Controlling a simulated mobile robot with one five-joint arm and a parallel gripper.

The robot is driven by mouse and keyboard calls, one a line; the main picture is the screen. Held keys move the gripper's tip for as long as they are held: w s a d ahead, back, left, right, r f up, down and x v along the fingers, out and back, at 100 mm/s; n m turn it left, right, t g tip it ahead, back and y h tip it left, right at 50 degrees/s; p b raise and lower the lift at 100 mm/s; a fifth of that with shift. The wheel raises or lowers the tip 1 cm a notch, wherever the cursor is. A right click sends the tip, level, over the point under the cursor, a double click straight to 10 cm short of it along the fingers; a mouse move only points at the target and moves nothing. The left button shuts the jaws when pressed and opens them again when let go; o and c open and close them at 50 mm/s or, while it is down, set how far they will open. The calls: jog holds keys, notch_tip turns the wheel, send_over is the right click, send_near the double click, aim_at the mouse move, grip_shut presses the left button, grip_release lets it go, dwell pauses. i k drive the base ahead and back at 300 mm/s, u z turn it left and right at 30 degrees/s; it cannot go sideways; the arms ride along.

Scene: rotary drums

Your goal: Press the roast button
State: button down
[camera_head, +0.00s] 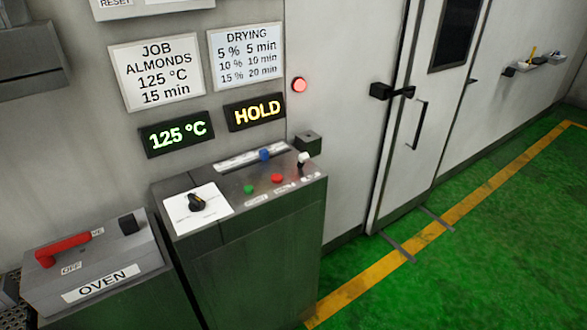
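A control console (250,260) stands in the middle, with several controls on its sloped top. A green button (248,189) and a red button (277,179) sit side by side, each with a small label in front. The labels are too small to read, so I cannot tell which control is the roast button. A blue knob or button (264,154) sits at a pale strip behind them. A white-topped lever (303,158) stands at the right. A black rotary knob (196,202) is on a white plate at the left. My gripper is not in view.
An OVEN box (95,270) with a red handle (62,249) stands left of the console. Displays above read 125 °C (176,134) and HOLD (255,111). A red lamp (299,85) is lit.

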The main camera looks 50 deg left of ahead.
aim_at(248, 190)
jog(key=u, duration=0.05)
jog(key=i, duration=0.95)
jog(key=u, duration=4.55)
jog(key=i, duration=1)
jog(key=z, duration=0.05)
